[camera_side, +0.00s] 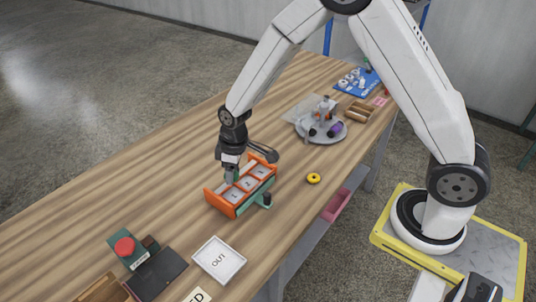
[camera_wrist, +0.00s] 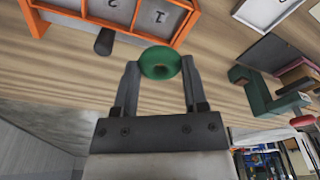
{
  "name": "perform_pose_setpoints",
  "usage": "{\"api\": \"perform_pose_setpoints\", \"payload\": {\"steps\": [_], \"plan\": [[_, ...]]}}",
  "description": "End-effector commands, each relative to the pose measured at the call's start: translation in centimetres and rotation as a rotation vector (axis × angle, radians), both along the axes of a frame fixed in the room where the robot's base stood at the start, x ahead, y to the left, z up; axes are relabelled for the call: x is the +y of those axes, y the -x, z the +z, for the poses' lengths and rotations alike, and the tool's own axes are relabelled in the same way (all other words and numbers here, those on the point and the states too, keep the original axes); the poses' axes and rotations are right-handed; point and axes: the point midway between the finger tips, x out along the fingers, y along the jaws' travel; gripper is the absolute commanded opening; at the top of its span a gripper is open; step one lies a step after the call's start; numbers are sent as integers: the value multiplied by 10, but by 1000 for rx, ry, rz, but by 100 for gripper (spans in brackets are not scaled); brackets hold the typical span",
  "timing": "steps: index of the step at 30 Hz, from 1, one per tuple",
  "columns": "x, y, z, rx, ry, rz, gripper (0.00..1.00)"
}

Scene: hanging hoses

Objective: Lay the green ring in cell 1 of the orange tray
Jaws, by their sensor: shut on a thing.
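The orange tray (camera_side: 228,209) stands on the wooden table in the side view, with pale numbered cells. In the wrist view the orange tray (camera_wrist: 62,50) fills the upper left, with cell 1 (camera_wrist: 150,16) and cell 2 (camera_wrist: 112,10) partly cut off by the top edge. My gripper (camera_side: 231,176) is over the tray's far-left side in the side view. In the wrist view my gripper (camera_wrist: 160,70) is shut on the green ring (camera_wrist: 176,60), held between its fingertips, close to cell 1's wall in the picture. I cannot tell its exact height.
A white OUT tray (camera_side: 219,260) lies near the orange tray. A green stand with a red button (camera_side: 124,246) and a dark pad (camera_side: 157,275) are at lower left. A yellow ring (camera_side: 313,178) lies right of the tray. A grey round plate (camera_side: 310,135) with parts stands farther back.

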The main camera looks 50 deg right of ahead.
Motion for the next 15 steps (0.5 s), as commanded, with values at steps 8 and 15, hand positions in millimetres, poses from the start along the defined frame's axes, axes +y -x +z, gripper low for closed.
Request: {"api": "perform_pose_setpoints", "payload": {"steps": [8,15], "plan": [[0,0,-13,1,-1,-1,1],[0,0,-30,1,0,-1,1]]}}
